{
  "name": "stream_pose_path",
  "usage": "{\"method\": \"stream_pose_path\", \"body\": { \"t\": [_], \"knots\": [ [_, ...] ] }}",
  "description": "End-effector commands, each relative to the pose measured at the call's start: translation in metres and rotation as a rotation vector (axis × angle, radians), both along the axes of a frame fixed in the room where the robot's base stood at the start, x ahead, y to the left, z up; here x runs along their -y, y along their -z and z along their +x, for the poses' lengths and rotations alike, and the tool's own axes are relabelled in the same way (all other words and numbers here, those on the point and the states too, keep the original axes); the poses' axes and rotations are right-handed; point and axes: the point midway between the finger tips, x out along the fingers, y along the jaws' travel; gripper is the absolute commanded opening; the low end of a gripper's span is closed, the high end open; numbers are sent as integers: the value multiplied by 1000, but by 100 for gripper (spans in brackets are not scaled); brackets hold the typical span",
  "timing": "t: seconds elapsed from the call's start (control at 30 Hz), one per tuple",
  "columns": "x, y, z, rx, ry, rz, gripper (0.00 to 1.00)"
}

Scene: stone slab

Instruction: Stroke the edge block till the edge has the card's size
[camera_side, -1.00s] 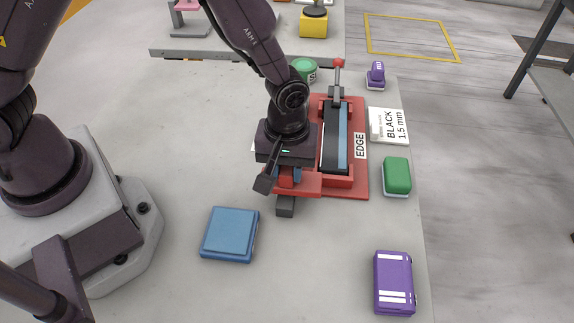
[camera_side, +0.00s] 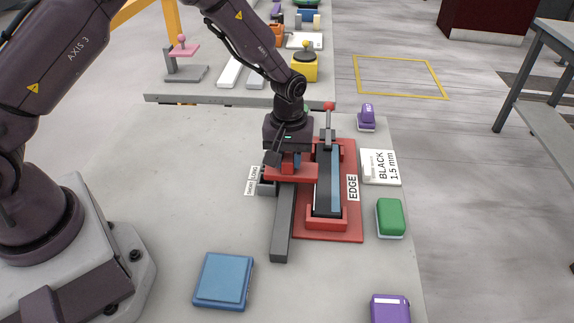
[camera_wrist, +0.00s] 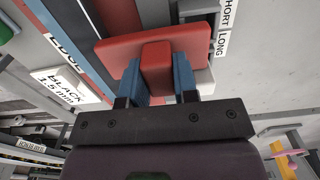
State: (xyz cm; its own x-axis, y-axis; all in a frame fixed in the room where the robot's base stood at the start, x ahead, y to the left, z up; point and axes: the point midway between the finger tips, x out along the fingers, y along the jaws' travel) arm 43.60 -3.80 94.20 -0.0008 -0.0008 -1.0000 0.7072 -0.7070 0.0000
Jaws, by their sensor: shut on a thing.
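My gripper (camera_side: 288,158) is shut on the upright red grip of the edge block (camera_side: 291,173), a red slider on a dark grey rail (camera_side: 282,235). In the wrist view the blue fingers (camera_wrist: 157,82) press on both sides of this grip, with the block's red plate (camera_wrist: 120,48) beyond. Right of the block, the blue and black edge strip (camera_side: 328,180) lies in a red holder, beside an "EDGE" label (camera_side: 352,188). The card (camera_side: 381,167) reads "BLACK 1.5 mm" and lies flat to the right. I cannot judge the edge's size.
A red-knobbed lever (camera_side: 328,115) stands at the strip's far end. "SHORT" and "LONG" labels (camera_side: 251,182) sit left of the rail. A green block (camera_side: 390,217), a blue pad (camera_side: 224,280) and purple items (camera_side: 367,117) lie around. The left slab is clear.

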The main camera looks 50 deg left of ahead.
Motion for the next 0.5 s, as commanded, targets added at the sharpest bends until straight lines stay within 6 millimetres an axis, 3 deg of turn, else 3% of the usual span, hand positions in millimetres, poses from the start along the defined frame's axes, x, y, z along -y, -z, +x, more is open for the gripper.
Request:
{"method": "stream_pose_path", "body": {
  "t": [0.13, 0.17, 0.27, 0.5],
  "knots": [
    [0, 0, 1, 6, 0, 0, 0],
    [0, 0, 1, 6, 0, 0, 30],
    [0, 0, 1, 4, 0, 0, 53],
    [0, 0, 0, 2, 0, 1, 53]
  ]
}}
